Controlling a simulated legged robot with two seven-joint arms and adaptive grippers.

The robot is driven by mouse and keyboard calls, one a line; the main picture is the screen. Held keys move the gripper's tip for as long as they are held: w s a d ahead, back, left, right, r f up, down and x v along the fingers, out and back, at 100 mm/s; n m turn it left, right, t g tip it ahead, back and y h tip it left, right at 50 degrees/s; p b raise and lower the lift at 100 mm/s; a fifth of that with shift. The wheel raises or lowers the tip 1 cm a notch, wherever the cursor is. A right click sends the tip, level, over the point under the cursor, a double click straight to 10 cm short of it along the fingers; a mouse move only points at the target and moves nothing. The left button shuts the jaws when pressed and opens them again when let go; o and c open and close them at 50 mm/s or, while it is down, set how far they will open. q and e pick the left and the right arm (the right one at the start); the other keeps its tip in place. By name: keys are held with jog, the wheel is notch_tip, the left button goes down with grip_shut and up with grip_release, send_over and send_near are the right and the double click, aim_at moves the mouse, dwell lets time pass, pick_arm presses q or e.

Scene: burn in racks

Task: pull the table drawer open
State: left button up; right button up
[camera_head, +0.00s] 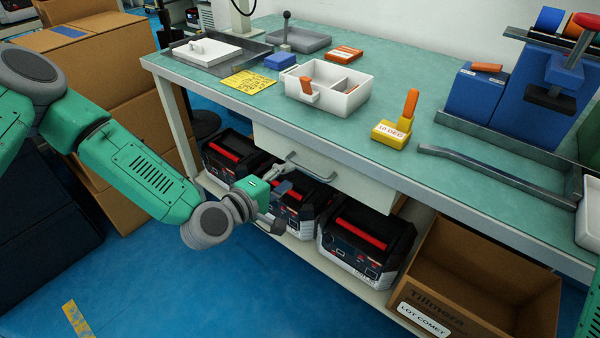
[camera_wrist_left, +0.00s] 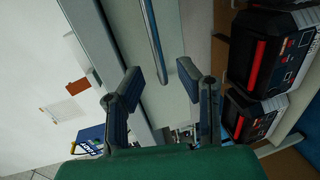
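The table drawer (camera_head: 345,178) has a pale front under the near edge of the green-topped table (camera_head: 365,80) and looks shut. Its grey bar handle (camera_head: 308,167) runs along the front. My left gripper (camera_head: 284,177) is just left of the handle, below the table edge. In the left wrist view my left gripper (camera_wrist_left: 160,82) is open, its two dark fingers apart and empty. The handle bar (camera_wrist_left: 153,38) lies ahead of the gap between the fingertips, with its lower end near them. Contact cannot be made out. My right gripper is not in view.
Black cases with red handles (camera_head: 366,243) stand on the shelf below the drawer. An open cardboard box (camera_head: 480,280) is to their right. Stacked cartons (camera_head: 120,90) stand at left. A white bin (camera_head: 340,92) and a yellow block (camera_head: 391,132) are on the table.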

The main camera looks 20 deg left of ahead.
aim_at(302, 167)
pick_arm(q)
jog(key=b+x, duration=0.1)
jog(key=x, duration=0.4)
jog(key=shift+w+d, duration=0.25)
jog(key=shift+d, duration=0.05)
jog(key=shift+a, duration=0.3)
jog(key=shift+d, duration=0.25)
grip_shut()
jog(key=shift+d, duration=0.1)
